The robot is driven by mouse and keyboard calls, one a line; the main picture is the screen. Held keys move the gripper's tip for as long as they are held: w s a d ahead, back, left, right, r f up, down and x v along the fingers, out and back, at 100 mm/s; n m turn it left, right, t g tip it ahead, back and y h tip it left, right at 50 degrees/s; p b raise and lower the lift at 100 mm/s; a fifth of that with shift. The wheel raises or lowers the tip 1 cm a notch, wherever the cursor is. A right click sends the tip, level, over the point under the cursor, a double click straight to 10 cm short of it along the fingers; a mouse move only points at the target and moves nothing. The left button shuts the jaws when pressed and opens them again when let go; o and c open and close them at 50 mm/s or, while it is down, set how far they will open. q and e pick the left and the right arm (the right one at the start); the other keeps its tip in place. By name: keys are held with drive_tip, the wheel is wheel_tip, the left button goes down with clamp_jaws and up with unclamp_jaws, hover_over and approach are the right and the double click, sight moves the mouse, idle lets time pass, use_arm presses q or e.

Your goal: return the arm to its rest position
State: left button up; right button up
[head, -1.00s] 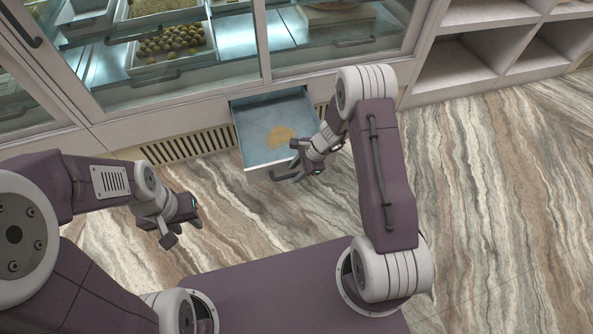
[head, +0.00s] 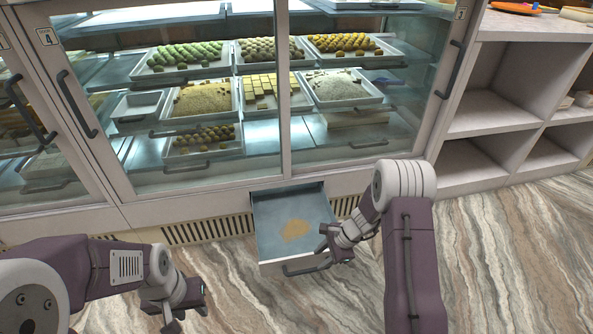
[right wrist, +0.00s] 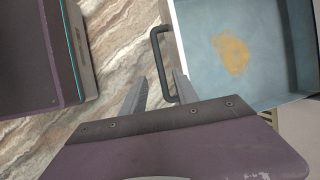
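My right gripper (head: 322,240) is at the right front of an open drawer (head: 265,215) under the glass display counter. In the right wrist view its two fingers (right wrist: 161,78) stand apart, with the dark drawer handle (right wrist: 158,50) showing between and beyond them. I cannot tell whether they touch it. Nothing shows held. The drawer handle (head: 303,270) is also seen in the head view. My left gripper (head: 187,308) is at the lower left, over the floor, with its fingers apart and empty.
The drawer sticks out below the counter and has a tan patch on its floor (right wrist: 232,54). Sweets trays (head: 200,98) sit behind glass. White open shelves (head: 480,115) stand at the right. The marbled floor (head: 510,260) is clear at the lower right.

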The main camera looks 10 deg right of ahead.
drive_tip(key=s+a+r+n+p, duration=0.1)
drive_tip(key=a+r+n, duration=0.15)
drive_tip(key=r, duration=0.45)
drive_tip(key=s+a+r+n+p, duration=0.1)
drive_tip(key=a+r+n, duration=0.15)
drive_tip(key=r, duration=0.45)
drive_tip(key=s+d+r+n+h, duration=0.1)
drive_tip(key=s+d+n+h, duration=0.15)
drive_tip(key=s+n, duration=0.4)
drive_tip(key=s+d+r+n+h, duration=0.1)
drive_tip(key=s+d+n+h, duration=0.15)
drive_tip(key=s+n, duration=0.45)
wheel_tip(320, 180, up, 38)
drive_tip(key=m+p, duration=0.1)
drive_tip(key=p, duration=3.7)
drive_tip(key=shift+s+g+y, duration=0.3)
drive_tip(key=shift+s+g, duration=0.1)
drive_tip(key=shift+d+r+m, duration=0.1)
drive_tip(key=shift+m, duration=0.15)
